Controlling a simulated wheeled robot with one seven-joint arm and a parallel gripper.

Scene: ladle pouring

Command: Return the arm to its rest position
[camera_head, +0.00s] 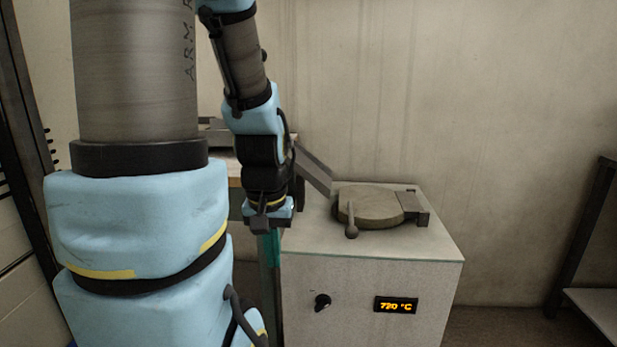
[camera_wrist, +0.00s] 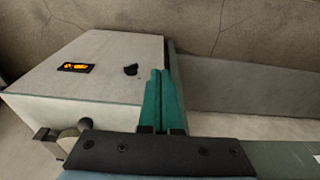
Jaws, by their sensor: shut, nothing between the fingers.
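My arm hangs down in the left half of the head view. My gripper (camera_head: 271,250) points downward beside the left front edge of the furnace box (camera_head: 345,270). In the wrist view my gripper (camera_wrist: 163,102) shows its two teal fingers pressed together, with nothing between them. No ladle is visible in either view.
The furnace has a round lid (camera_head: 370,206) on top, a knob (camera_head: 322,301) and a lit temperature display (camera_head: 396,305). A grey sloped plate (camera_head: 312,171) is right behind my wrist. A low shelf (camera_head: 598,312) stands at the far right. Floor between furnace and shelf looks clear.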

